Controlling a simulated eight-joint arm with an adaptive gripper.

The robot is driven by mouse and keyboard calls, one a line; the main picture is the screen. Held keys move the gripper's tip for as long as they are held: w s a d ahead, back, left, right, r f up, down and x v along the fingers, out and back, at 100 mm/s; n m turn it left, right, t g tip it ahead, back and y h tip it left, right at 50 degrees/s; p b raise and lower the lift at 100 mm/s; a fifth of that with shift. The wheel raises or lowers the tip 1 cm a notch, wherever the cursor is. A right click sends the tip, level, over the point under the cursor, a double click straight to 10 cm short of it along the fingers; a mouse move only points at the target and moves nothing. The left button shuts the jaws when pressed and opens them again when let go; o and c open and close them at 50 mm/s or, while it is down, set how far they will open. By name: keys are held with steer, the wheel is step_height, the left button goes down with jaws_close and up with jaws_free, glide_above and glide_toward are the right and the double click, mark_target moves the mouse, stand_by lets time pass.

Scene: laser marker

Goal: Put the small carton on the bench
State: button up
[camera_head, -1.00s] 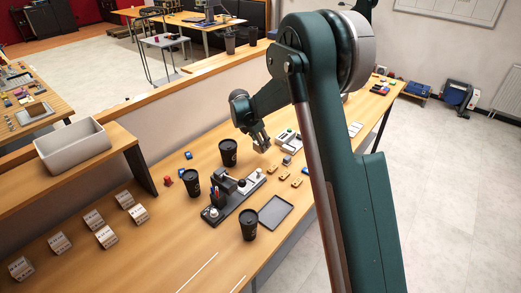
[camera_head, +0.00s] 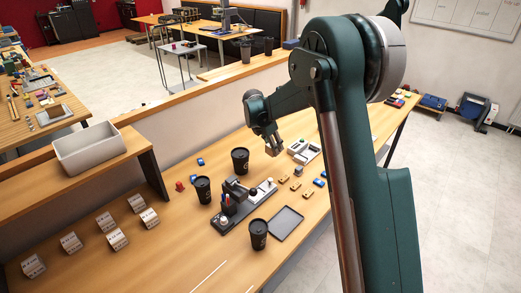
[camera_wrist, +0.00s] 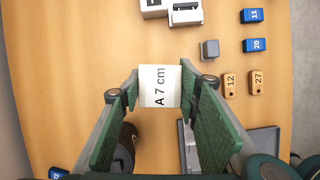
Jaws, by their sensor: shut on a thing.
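A small white carton (camera_wrist: 160,86) marked "A 7 cm" sits between the two green finger pads in the wrist view. My gripper (camera_wrist: 160,90) is shut on it, with a pad against each side. In the head view my gripper (camera_head: 273,146) hangs over the far part of the wooden bench (camera_head: 185,230), right of a black cup. The carton is small and hard to make out there. I cannot tell how high it is above the bench top.
Black cups (camera_head: 240,160) stand near a dark fixture (camera_head: 240,205). A dark tray (camera_head: 286,224), wooden tags (camera_head: 296,187) and blue tags (camera_head: 320,182) lie to its right. White labelled blocks (camera_head: 117,238) stand at the left. A grey bin (camera_head: 90,150) sits on a raised shelf. The front left bench is partly clear.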

stand_by(0.4)
